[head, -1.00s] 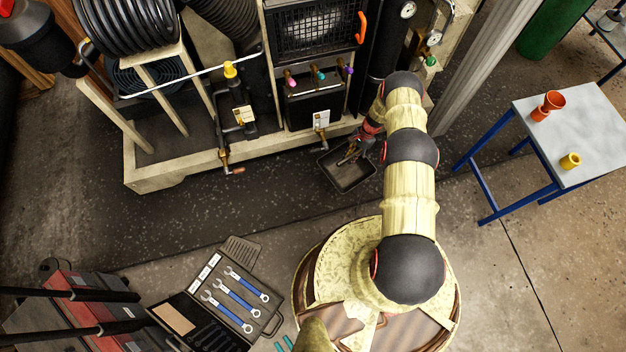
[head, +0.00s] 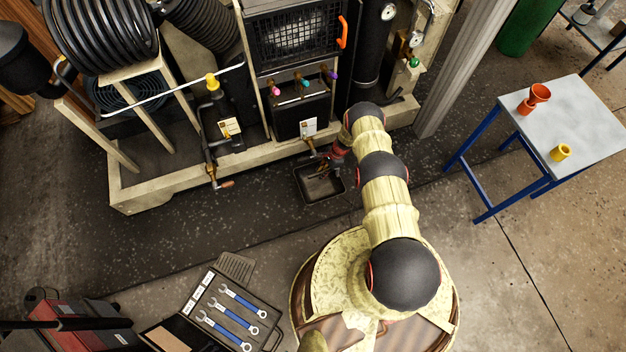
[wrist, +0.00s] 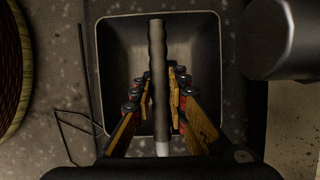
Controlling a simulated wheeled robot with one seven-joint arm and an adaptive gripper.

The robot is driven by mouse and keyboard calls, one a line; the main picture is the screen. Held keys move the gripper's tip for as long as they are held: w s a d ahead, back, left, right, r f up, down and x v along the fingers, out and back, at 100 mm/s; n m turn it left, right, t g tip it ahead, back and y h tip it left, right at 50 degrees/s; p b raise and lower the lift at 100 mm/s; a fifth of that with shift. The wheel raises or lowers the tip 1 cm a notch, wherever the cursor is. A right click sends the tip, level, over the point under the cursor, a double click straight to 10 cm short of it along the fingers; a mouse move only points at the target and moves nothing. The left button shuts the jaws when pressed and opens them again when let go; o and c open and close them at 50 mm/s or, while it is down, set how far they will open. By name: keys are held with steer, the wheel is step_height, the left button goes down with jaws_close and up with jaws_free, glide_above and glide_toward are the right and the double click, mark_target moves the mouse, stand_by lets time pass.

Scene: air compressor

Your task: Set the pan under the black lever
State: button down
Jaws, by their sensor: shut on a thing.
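The pan is a dark, shallow, square-cornered tray (head: 322,196) just in front of the compressor's pale base, below the middle unit with the white tag. In the wrist view its rim (wrist: 106,60) lies below my fingers. My gripper (head: 334,163) is at the pan's back right; in the wrist view my gripper (wrist: 160,95) is shut on a dark rod that looks like the pan's handle. I cannot tell if the pan touches the floor. I cannot identify the black lever surely; a dark bent bar (head: 394,99) shows right of the pan, and a brass fitting (head: 311,147) behind it.
The compressor base (head: 150,190) borders the space behind the pan. A brass drain with a copper-coloured end (head: 222,184) sticks out to the left. A wrench case (head: 230,310) lies in front. A blue-legged table (head: 590,115) stands right. Dark floor left of the pan is clear.

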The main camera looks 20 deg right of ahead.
steer(key=a+f, duration=0.1)
steer(key=a+f+b, duration=0.1)
steer(key=a, duration=0.1)
steer(key=a+f, duration=0.1)
steer(key=shift+a, duration=0.2)
steer(key=c, duration=1.8)
jaws_free()
steer(key=shift+f, duration=0.1)
steer(key=shift+o, duration=0.2)
steer(key=p+v, duration=0.4)
steer(key=v, duration=0.8)
